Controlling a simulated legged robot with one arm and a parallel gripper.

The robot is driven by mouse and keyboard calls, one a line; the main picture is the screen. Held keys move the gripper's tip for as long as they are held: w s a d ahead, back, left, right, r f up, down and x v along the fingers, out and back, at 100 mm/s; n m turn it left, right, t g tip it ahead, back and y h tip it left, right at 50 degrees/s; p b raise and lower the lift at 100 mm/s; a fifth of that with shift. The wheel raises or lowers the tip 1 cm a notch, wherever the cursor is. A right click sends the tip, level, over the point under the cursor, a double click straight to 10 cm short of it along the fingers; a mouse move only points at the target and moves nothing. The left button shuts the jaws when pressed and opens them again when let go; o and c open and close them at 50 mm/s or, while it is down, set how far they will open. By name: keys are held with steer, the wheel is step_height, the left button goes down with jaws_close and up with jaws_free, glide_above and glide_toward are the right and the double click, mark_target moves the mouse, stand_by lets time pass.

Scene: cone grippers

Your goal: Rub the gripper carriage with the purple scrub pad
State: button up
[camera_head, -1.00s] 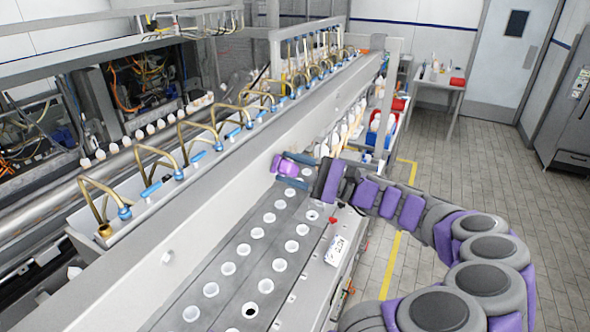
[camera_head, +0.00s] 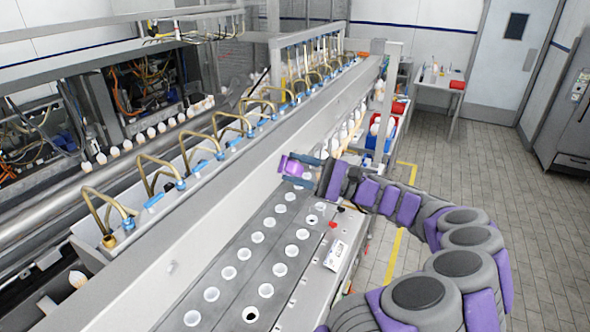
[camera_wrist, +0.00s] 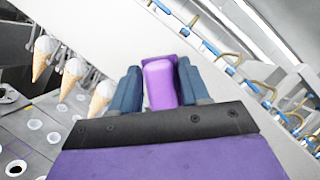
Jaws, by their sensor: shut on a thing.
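The purple scrub pad (camera_head: 290,166) is held between the blue-grey fingers of my gripper (camera_head: 304,169). In the wrist view the pad (camera_wrist: 160,82) sits between the two fingers of my gripper (camera_wrist: 160,88), with its far end close to the pale grey wall of the carriage. The gripper carriage (camera_head: 215,192) is a long grey beam running from lower left to upper right, with blue fittings and brass-coloured bent tubes along its top. The pad is at the beam's right-hand side face; I cannot tell whether it touches.
A conveyor plate with rows of round holes (camera_head: 229,272) lies below my gripper. Several ice cream cones (camera_wrist: 73,72) hang at left in the wrist view. A small white label box (camera_head: 336,254) sits on the plate's right edge. The tiled floor (camera_head: 445,190) at right is open.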

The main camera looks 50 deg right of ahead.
steer(key=shift+w+d+p, duration=0.5)
steer(key=shift+d+p, duration=0.35)
steer(key=shift+d, duration=0.75)
steer(key=shift+w+d+p, duration=0.55)
steer(key=shift+d+p, duration=0.3)
steer(key=shift+d, duration=0.8)
steer(key=shift+w+d+p, duration=0.5)
steer(key=shift+d+p, duration=0.35)
steer(key=shift+d, duration=0.75)
steer(key=shift+a, duration=0.1)
steer(key=a+b, duration=0.1)
steer(key=a, duration=0.1)
steer(key=s+a+b, duration=0.1)
steer(key=a+b, duration=0.1)
steer(key=s+a+b, duration=0.1)
steer(key=a+b, duration=0.1)
steer(key=shift+a, duration=0.4)
steer(key=shift+s+a+f+b, duration=0.1)
steer(key=shift+s+a+b, duration=0.15)
steer(key=shift+a+b, duration=0.5)
steer(key=shift+s+a+b, duration=0.2)
steer(key=shift+a+b, duration=0.35)
steer(key=shift+a, duration=0.25)
steer(key=shift+s+a+b, duration=0.25)
steer(key=shift+a+b, duration=0.25)
steer(key=shift+a, duration=0.35)
steer(key=shift+s+a+b, duration=0.2)
steer(key=shift+a+b, duration=0.35)
steer(key=shift+a, duration=0.25)
